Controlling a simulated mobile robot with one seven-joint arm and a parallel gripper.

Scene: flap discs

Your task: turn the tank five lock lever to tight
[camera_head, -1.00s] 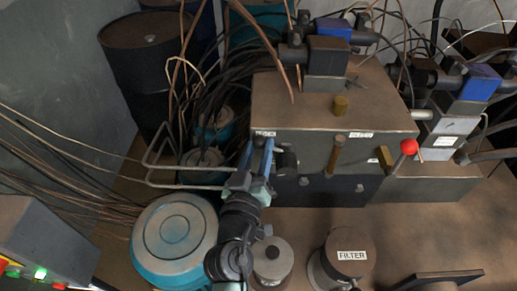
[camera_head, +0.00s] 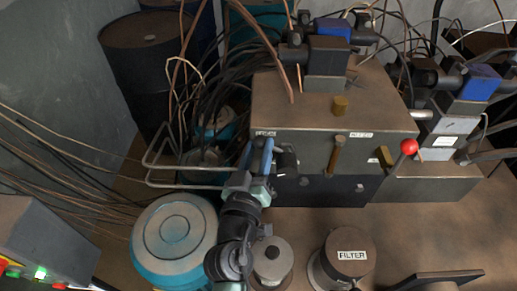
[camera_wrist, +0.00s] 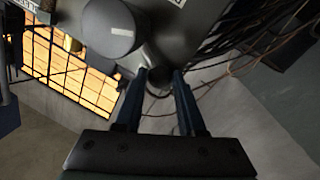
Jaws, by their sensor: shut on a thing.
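The tank (camera_head: 300,118) is a grey-brown metal box with small white labels on its front edge, too small to read. My gripper (camera_head: 262,148) is at the left end of its front face, with blue fingers pointing up along it. In the wrist view my gripper (camera_wrist: 160,76) has its two fingertips on either side of a small dark piece at the tank's edge. This seems to be the lock lever, mostly hidden by the fingers. A round grey knob (camera_wrist: 110,28) is just beyond the fingers, up and left.
A brown lever (camera_head: 336,155), a brass piece (camera_head: 386,156) and a red ball knob (camera_head: 409,147) are to the right. A bent metal rail (camera_head: 185,186) is close left of my gripper. A blue drum (camera_head: 175,235) and FILTER canister (camera_head: 350,250) stand in front.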

